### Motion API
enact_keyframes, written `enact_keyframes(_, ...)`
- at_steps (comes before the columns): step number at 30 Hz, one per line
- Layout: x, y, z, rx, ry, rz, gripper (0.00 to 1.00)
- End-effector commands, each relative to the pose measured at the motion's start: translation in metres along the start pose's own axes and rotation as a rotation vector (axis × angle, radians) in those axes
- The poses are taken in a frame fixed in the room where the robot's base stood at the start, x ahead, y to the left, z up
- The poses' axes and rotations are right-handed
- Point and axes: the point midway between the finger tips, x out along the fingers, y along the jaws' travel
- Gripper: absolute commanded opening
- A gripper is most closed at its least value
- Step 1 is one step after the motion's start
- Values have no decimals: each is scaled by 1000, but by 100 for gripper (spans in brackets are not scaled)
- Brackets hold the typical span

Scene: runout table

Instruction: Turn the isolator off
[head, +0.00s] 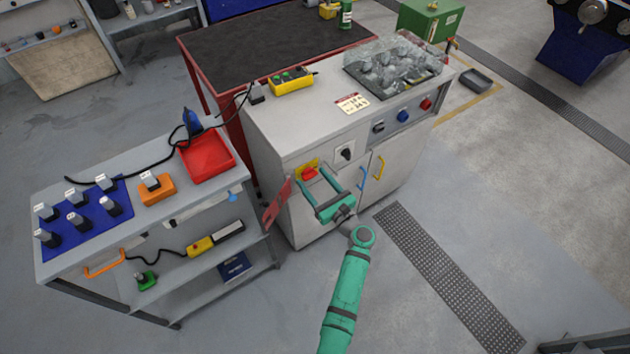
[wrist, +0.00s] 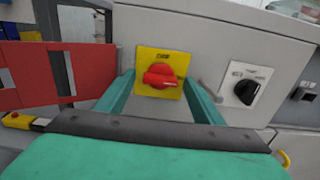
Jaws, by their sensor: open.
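The isolator is a red rotary handle (wrist: 163,76) on a yellow square plate (wrist: 146,61), fixed to the front of a grey cabinet. In the wrist view the handle's bar lies roughly level, slightly tilted. In the head view the red handle (head: 309,172) shows just beyond my fingertips. My gripper (head: 322,178) is green and open, its two fingers spread to the left and right of the isolator. It also shows in the wrist view (wrist: 163,88), facing the plate. I cannot tell whether either finger touches the handle. A small label above the handle is too small to read.
A black rotary switch (wrist: 246,92) sits right of the isolator. A red hinged flap (head: 277,203) stands out at the cabinet's left edge. A tool trolley (head: 180,222) stands left.

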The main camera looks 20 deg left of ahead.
Motion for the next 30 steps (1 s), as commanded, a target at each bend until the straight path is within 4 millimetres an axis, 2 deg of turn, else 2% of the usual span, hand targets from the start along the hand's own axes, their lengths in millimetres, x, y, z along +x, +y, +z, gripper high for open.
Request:
enact_keyframes(6,0,-1,0,0,0,-1,62)
enact_keyframes(7,0,-1,0,0,0,-2,60)
enact_keyframes(12,0,-1,0,0,0,-2,21)
enact_keyframes(22,-1,-2,0,-32,0,-3,21)
enact_keyframes(30,-2,-1,0,-184,1,-3,21)
